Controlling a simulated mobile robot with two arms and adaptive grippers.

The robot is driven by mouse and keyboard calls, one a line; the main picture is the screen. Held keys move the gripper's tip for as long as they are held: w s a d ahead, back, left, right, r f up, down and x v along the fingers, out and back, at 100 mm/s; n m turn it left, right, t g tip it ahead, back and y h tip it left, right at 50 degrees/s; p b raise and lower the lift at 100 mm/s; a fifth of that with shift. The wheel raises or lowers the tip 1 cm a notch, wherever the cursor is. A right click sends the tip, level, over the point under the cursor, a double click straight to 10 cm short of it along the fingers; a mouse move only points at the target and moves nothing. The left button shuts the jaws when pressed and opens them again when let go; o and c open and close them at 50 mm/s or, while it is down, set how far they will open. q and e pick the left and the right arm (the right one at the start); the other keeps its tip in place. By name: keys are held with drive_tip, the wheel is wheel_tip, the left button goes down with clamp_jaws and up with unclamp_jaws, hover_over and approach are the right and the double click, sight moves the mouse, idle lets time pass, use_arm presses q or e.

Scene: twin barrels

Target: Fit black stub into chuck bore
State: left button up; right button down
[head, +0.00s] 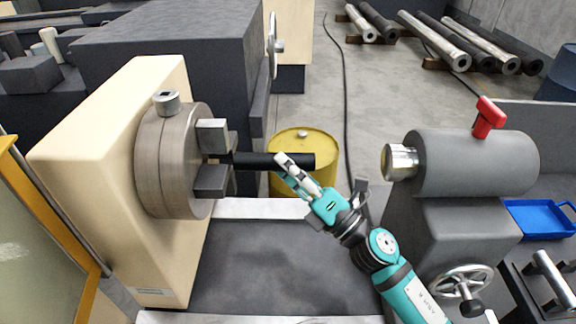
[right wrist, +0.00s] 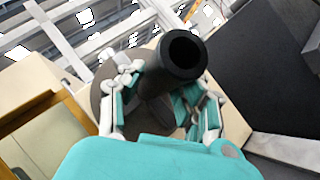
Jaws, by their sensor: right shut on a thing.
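The black stub (head: 262,161) lies level in front of the chuck (head: 165,160), its left end between the chuck's jaws. Whether that end is inside the bore cannot be told, as the jaws hide it. My right gripper (head: 288,163) is shut on the stub near its right end. In the right wrist view the stub's hollow near end (right wrist: 184,52) sticks out between the teal-and-white fingers of the gripper (right wrist: 165,95), with the chuck disc behind it. My left gripper is not in view.
A grey tailstock (head: 460,165) with a red lever (head: 488,117) stands to the right of my arm. A yellow barrel (head: 303,150) stands behind the stub. The dark lathe bed (head: 280,265) below is clear. A blue tray (head: 540,217) lies at the far right.

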sight(249, 169)
drive_tip(key=shift+a+r, duration=0.15)
drive_tip(key=shift+a, duration=3.55)
drive_tip(key=c, duration=0.8)
unclamp_jaws()
drive_tip(key=shift+s, duration=0.1)
drive_tip(key=shift+d+f, duration=0.1)
drive_tip(key=shift+f, duration=0.2)
drive_tip(key=v, duration=1.1)
drive_tip(key=shift+s+d, duration=0.2)
drive_tip(key=shift+s, duration=0.1)
